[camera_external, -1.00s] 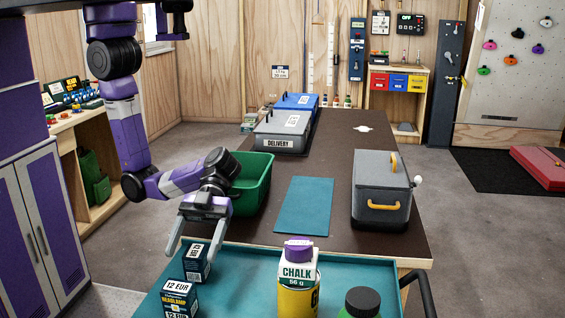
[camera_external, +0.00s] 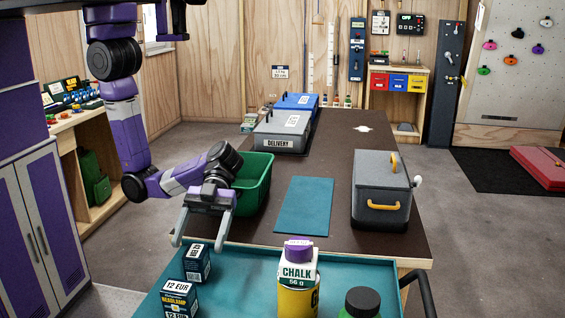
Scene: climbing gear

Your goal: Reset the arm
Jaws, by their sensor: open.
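My gripper (camera_external: 201,240) is open and points down, with its two fingers spread and nothing between them. It is above the back left edge of the teal tray (camera_external: 245,263), just behind a small dark box (camera_external: 197,263). A headlamp box (camera_external: 179,299) marked 12 EUR stands in front of that box. My arm reaches in from the left, and its wrist overlaps the left side of the green bin (camera_external: 254,180).
On the dark table (camera_external: 340,150) are a teal mat (camera_external: 304,206), a grey box (camera_external: 382,193) with yellow handles, and a delivery box (camera_external: 282,131).

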